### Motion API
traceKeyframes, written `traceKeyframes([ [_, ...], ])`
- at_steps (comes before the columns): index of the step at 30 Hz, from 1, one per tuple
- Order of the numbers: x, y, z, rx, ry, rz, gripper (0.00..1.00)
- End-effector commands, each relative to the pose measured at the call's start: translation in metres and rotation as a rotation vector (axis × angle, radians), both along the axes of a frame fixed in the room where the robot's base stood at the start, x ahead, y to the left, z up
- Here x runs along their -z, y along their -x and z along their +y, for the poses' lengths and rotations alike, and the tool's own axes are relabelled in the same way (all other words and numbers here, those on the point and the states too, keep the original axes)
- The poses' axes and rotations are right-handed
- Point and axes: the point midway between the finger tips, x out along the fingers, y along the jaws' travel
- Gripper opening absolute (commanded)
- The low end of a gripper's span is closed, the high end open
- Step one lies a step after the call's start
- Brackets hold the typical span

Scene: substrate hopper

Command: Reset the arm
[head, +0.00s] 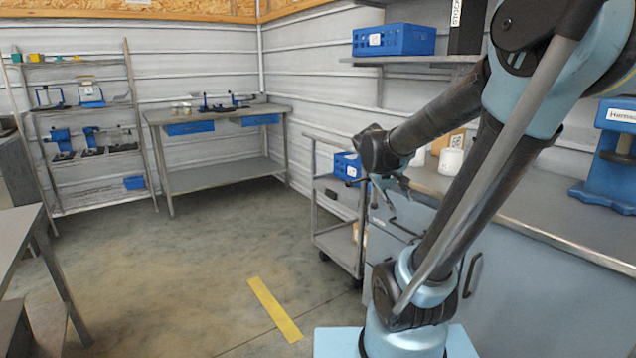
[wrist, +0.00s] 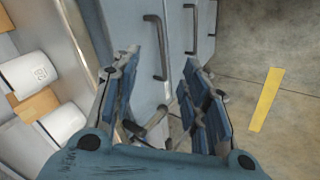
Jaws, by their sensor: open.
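My arm rises from the light blue base at the lower right of the head view and bends over at the top right. Its dark forearm reaches left, and my gripper (head: 384,192) hangs from its end beside the grey counter front. In the wrist view my gripper (wrist: 163,68) shows two blue-padded fingers spread wide apart. Nothing is between the fingers. The cabinet front with dark handles (wrist: 159,45) lies beyond them.
The counter (head: 540,205) runs along the right, with a blue press (head: 610,155) and white containers (wrist: 28,72). A grey cart (head: 338,225) carrying a blue bin (head: 347,166) stands near the gripper. The floor around the yellow strip (head: 274,308) is clear.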

Motion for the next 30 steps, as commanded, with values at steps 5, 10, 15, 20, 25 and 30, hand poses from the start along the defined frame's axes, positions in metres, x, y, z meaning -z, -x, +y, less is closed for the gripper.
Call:
traceKeyframes([
  [5, 0.02, 0.053, 0.003, 0.049, -0.122, 0.035, 0.41],
  [10, 0.041, 0.098, 0.013, 0.091, -0.241, 0.067, 0.41],
  [15, 0.062, 0.14, 0.028, 0.129, -0.361, 0.093, 0.41],
  [20, 0.08, 0.171, 0.044, 0.16, -0.463, 0.113, 0.41],
  [25, 0.092, 0.19, 0.054, 0.178, -0.529, 0.125, 0.41],
  [30, 0.096, 0.195, 0.058, 0.184, -0.552, 0.128, 0.41],
])
